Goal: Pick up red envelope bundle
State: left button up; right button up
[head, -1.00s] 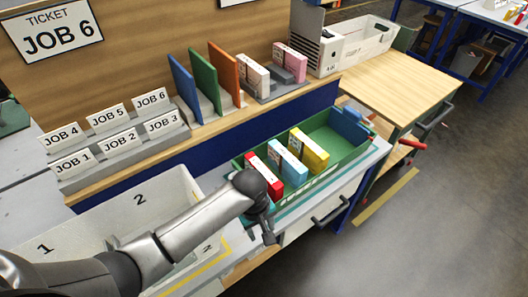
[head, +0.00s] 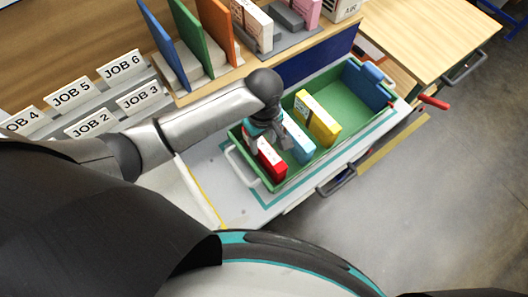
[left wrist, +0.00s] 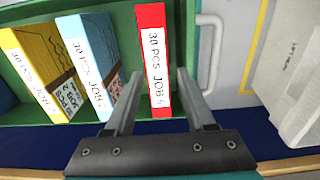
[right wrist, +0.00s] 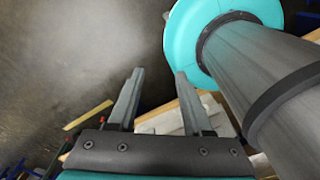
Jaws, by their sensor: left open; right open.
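The red envelope bundle (head: 271,162) stands at the near left end of a green tray (head: 345,98). My left gripper (head: 268,143) is over it, pointing down, and hides part of it. In the left wrist view the red bundle (left wrist: 156,60) lies between the two open fingers of my left gripper (left wrist: 163,76), with a gap on each side. My right gripper (right wrist: 158,74) is open and empty in the right wrist view, away from the tray, and is not seen in the head view.
A light blue bundle (head: 297,138) stands close beside the red one, then a yellow bundle (head: 318,118). Blue items (head: 372,77) sit at the tray's far end. The tray has a white handle (head: 240,166). Upright colored boards (head: 192,45) and job ticket holders (head: 122,66) stand behind.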

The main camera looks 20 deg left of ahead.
pick_arm(q)
notch_tip(320, 180, down, 2)
jog(key=shift+f, duration=0.1)
jog(key=f, duration=0.1)
jog(key=f+b, duration=0.1)
jog(key=f, duration=0.3)
jog(key=shift+w+b, duration=0.25)
jog(key=shift+b, duration=0.15)
pick_arm(e)
jog(key=shift+w+f, duration=0.65)
jog(key=shift+f, duration=0.3)
jog(key=shift+a, duration=0.1)
pick_arm(q)
jog(key=shift+r, duration=0.1)
grip_shut()
pick_arm(e)
jog(key=shift+a, duration=0.15)
